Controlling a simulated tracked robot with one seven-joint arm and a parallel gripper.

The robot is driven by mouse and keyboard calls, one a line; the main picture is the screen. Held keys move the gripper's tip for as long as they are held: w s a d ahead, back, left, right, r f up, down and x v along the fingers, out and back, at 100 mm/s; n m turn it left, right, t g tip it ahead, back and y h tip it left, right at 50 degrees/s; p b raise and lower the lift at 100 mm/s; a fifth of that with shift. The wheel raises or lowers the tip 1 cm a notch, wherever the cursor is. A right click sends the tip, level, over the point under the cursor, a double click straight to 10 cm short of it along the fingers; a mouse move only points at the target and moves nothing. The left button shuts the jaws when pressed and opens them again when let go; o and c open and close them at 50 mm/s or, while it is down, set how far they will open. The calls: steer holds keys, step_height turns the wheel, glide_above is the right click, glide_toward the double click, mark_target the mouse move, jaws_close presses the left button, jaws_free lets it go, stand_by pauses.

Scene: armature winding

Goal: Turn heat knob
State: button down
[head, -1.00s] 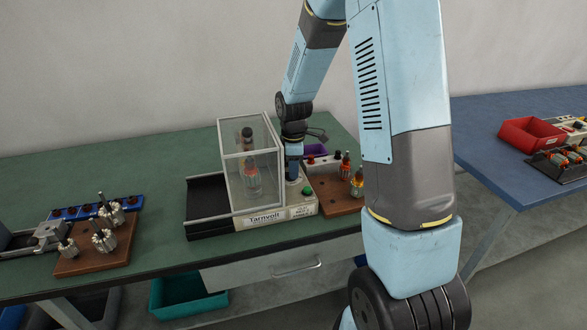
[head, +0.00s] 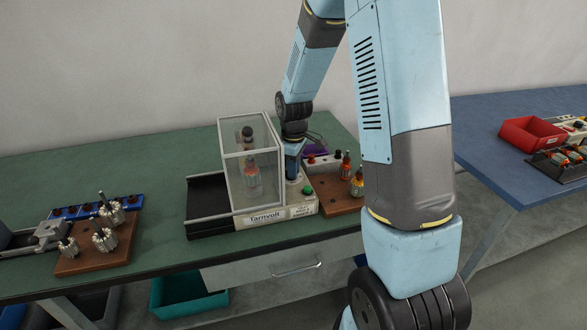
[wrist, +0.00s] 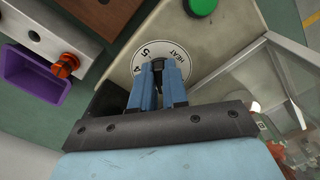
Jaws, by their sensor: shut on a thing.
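The heat knob (wrist: 158,68) is a small dark knob on a round white dial (wrist: 145,62) marked HEAT with numbers, on the pale top of the Tarnvolt machine (head: 302,209). In the wrist view my gripper (wrist: 158,75) points at the dial, its two blue fingers shut on the knob from both sides. The fingers hide most of the knob, so its pointer cannot be read. A green button (wrist: 201,5) sits near the dial.
An armature stands inside the clear cover, close to my gripper's left. A wooden block with armatures (head: 338,197) is at the right. A purple bin (wrist: 38,75) and an orange-red terminal (wrist: 65,65) lie near the dial. Another wooden block (head: 95,250) stands at the left.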

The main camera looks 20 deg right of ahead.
steer(key=shift+m, duration=0.4)
steer(key=c, duration=1.1)
jaws_free()
steer(key=shift+c, duration=0.2)
step_height(320, 180, up, 14)
steer(key=shift+f, duration=0.15)
